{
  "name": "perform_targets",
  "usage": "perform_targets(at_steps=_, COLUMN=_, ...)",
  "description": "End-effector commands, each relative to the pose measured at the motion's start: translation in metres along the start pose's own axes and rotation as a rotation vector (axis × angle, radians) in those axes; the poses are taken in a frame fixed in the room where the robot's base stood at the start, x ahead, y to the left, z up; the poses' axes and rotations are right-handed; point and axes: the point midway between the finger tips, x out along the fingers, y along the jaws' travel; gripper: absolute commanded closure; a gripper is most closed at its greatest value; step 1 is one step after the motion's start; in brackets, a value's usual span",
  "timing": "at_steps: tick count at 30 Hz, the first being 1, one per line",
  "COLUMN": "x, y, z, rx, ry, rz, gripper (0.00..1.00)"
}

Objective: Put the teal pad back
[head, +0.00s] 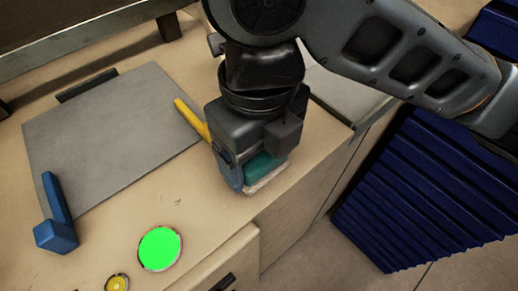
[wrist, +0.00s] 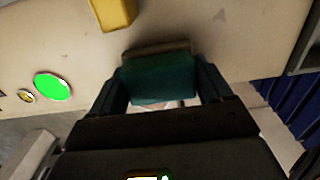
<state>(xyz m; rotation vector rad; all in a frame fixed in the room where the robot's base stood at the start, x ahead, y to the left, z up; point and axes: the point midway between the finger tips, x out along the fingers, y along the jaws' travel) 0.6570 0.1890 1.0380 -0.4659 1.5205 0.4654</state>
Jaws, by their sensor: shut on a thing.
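The teal pad (head: 264,168) is held between the fingers of my gripper (head: 256,180), near the right front edge of the wooden worktop. A pale layer shows along its lower edge in the head view. In the wrist view the teal pad (wrist: 158,78) fills the gap between the two dark fingers of my gripper (wrist: 160,84). My gripper is shut on it. I cannot tell whether the pad touches the worktop.
A grey board (head: 110,135) lies on the worktop. A yellow thing (head: 191,119) lies close left of my gripper, and a blue tool (head: 57,220) lies farther left. A bright green disc (head: 159,248) and a small yellow disc (head: 117,283) are in front. Blue slatted panels (head: 425,195) stand right.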

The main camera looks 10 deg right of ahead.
Motion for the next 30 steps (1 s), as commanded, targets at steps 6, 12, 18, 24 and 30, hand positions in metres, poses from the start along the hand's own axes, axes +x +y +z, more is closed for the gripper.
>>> perform_targets(at_steps=6, x=0.003, y=0.0, z=0.0, rx=0.0, ry=0.0, rz=0.0, gripper=0.18)
perform_targets(at_steps=12, x=0.003, y=0.0, z=0.0, rx=0.0, ry=0.0, rz=0.0, gripper=0.0)
perform_targets(at_steps=18, x=0.003, y=0.0, z=0.0, rx=0.0, ry=0.0, rz=0.0, gripper=0.0)
perform_targets(at_steps=24, x=-0.01, y=-0.001, z=0.001, rx=0.0, ry=-0.003, rz=-0.002, gripper=0.0)
perform_targets(at_steps=30, x=-0.049, y=-0.001, z=0.001, rx=-0.002, ry=-0.005, rz=-0.004, gripper=0.0)
